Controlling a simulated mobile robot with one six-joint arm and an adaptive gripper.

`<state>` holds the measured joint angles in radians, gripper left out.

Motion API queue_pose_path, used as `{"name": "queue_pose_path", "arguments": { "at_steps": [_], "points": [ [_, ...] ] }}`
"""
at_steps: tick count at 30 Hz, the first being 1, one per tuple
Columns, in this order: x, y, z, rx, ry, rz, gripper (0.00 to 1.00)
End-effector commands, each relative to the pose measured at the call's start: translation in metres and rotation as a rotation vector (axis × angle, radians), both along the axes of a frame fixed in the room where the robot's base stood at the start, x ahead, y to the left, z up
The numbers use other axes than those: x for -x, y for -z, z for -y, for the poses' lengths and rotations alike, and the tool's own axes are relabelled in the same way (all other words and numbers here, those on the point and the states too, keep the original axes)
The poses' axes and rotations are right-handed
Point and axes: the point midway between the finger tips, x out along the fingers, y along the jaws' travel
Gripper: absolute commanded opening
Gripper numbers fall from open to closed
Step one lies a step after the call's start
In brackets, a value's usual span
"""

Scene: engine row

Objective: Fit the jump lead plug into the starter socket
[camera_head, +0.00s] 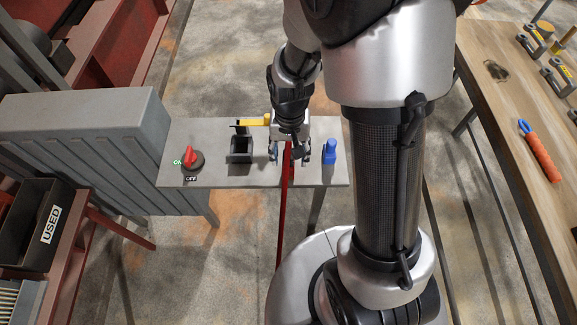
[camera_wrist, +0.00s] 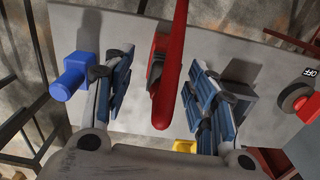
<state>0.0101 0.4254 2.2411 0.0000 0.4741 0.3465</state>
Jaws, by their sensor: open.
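My gripper (camera_head: 289,155) is over the right half of a grey panel in the head view. In the wrist view its two blue-padded fingers (camera_wrist: 160,85) are spread apart. A red lead (camera_wrist: 173,65) with a red block-like part, apparently the jump lead plug (camera_wrist: 156,55), lies between them, with visible gaps on both sides. In the head view the red lead (camera_head: 284,195) runs down past the panel's front edge. A dark open housing (camera_head: 240,150), possibly the starter socket, is left of my gripper; in the wrist view it is partly hidden behind the right finger.
The grey panel (camera_head: 216,171) also holds a red ON/OFF switch (camera_head: 191,157) at left and a blue capped part (camera_head: 330,152) at right. A yellow part (camera_head: 252,122) is at its back edge. A wooden bench (camera_head: 500,140) stands right, a USED bin (camera_head: 40,225) left.

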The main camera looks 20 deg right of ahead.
Motion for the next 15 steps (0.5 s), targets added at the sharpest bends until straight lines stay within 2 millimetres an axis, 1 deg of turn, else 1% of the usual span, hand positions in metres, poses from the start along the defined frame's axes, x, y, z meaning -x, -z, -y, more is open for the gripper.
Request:
{"name": "queue_pose_path", "arguments": {
  "at_steps": [1, 6, 9, 14, 15],
  "points": [
    [0.001, 0.012, -0.002, 0.0, -0.001, -0.003, 0.52],
    [0.002, 0.038, -0.003, 0.0, 0.0, -0.004, 0.52],
    [0.002, 0.042, -0.003, 0.0, 0.0, -0.002, 0.52],
    [0.001, 0.041, -0.003, 0.0, 0.0, -0.001, 0.52],
    [0.001, 0.04, -0.003, 0.0, -0.001, -0.001, 0.5]
  ]
}}
